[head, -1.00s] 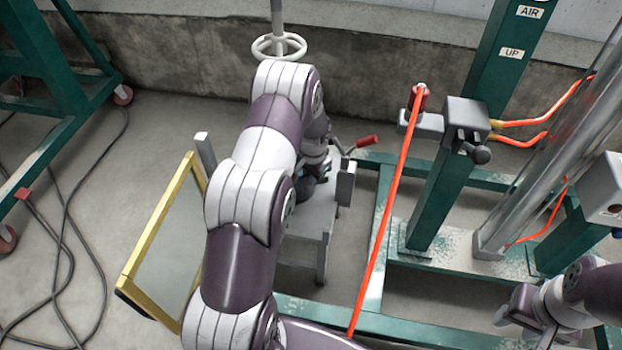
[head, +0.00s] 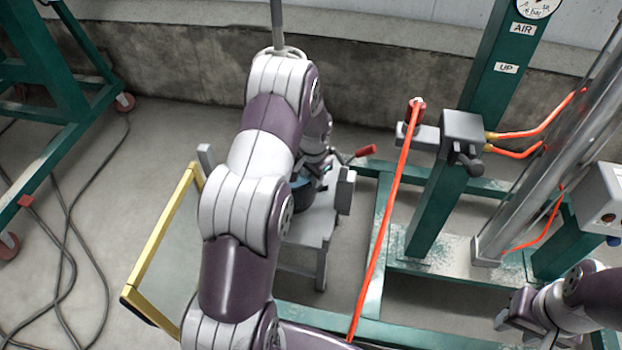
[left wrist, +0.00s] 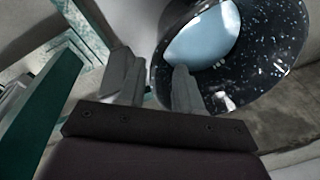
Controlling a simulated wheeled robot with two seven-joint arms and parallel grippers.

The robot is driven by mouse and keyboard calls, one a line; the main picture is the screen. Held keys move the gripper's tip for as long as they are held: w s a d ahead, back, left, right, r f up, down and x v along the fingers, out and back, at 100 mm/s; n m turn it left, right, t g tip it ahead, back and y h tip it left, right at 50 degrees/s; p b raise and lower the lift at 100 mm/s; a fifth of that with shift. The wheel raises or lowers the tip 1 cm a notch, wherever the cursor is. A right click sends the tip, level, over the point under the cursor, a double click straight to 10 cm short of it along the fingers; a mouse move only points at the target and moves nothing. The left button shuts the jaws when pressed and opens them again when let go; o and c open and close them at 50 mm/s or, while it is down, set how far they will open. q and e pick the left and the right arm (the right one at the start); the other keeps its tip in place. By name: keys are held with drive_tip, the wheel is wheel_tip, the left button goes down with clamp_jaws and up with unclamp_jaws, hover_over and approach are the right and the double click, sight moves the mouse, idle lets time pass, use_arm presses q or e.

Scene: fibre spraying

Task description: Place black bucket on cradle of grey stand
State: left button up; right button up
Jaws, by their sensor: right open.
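The black bucket (left wrist: 285,45) fills the upper right of the left wrist view, with a speckled dark wall and a pale blue inside. In the head view a small blue-dark part of it (head: 301,186) shows on the grey stand (head: 312,228), mostly behind my left arm. My left gripper (left wrist: 158,85) has its fingers apart. One finger overlaps the bucket's rim and the other is outside it; contact is unclear. In the head view its fingertips are hidden by the arm. My right gripper (head: 510,310) is open and empty at the lower right. The cradle's seating is hidden.
A yellow-framed panel (head: 160,245) leans left of the stand. A red-ended lever (head: 364,151) is behind it. A red hose (head: 388,210) and green frame (head: 425,262) stand to the right. Cables (head: 68,220) lie on the floor at left.

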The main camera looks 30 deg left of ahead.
use_arm(q)
wheel_tip(320, 180, up, 7)
drive_tip(key=s+d+p, duration=0.1)
drive_tip(key=p, duration=0.1)
drive_tip(key=s+d+r+n, duration=0.1)
drive_tip(key=s+d+r, duration=0.2)
drive_tip(key=s, duration=0.3)
drive_tip(key=s+d+r, duration=0.3)
drive_tip(key=s+d, duration=0.3)
drive_tip(key=s, duration=0.1)
drive_tip(key=s+d+r+n+h, duration=0.1)
drive_tip(key=s+d+r, duration=0.2)
drive_tip(key=s, duration=0.4)
drive_tip(key=shift+d+r+n, duration=0.2)
drive_tip(key=shift+d+n, duration=0.1)
drive_tip(key=shift+d, duration=0.5)
use_arm(e)
wheel_tip(320, 180, up, 3)
drive_tip(key=shift+f, duration=0.2)
drive_tip(key=shift+f, duration=0.1)
